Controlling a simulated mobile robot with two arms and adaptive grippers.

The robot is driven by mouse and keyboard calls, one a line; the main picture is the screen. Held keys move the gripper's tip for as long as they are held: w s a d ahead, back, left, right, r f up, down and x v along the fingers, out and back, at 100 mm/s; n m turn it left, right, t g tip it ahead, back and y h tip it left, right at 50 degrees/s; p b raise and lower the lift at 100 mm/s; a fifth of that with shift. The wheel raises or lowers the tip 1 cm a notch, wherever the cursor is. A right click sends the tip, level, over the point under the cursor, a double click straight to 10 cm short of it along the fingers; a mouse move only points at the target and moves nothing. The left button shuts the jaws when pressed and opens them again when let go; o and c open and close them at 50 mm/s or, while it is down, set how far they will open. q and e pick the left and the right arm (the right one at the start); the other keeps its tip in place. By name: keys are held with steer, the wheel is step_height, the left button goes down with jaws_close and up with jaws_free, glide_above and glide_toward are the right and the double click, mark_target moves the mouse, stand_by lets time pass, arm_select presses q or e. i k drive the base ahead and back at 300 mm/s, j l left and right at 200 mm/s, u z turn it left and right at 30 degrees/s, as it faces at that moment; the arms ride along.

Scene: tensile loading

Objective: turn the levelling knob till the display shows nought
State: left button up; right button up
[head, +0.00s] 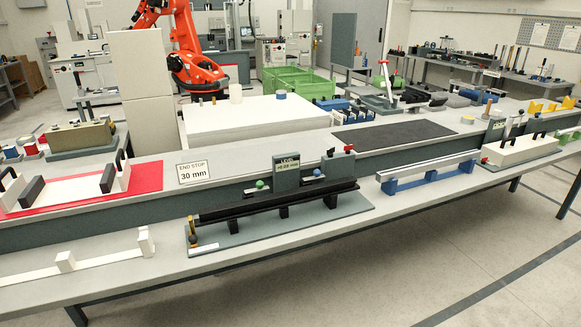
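A grey levelling fixture stands on the front bench, with a long black bar (280,203) on a grey base plate (235,236). At its middle is an upright display block (287,176) labelled "LEVEL"; a reading in mm shows under the label, too small to read surely. A dark round knob (193,239) sits near the left end of the fixture, by a yellow-topped post (190,223). I cannot tell surely which part is the levelling knob. Neither of my grippers is in view.
An "END STOP 30 mm" sign (194,172) stands left of the fixture. A red mat (145,179) with white and black parts lies further left. A blue-footed rail (428,174) stands to the right. A black mat (392,135) lies behind. An orange robot arm (195,66) stands in the background.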

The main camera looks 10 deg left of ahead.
mark_target(329, 151)
steer(key=u, duration=0.35)
steer(key=i+l+u, duration=0.25)
steer(key=u, duration=0.15)
steer(key=i+l+u, duration=0.2)
steer(key=l+u, duration=0.15)
steer(key=i+l+u, duration=0.15)
steer(key=l+u, duration=0.25)
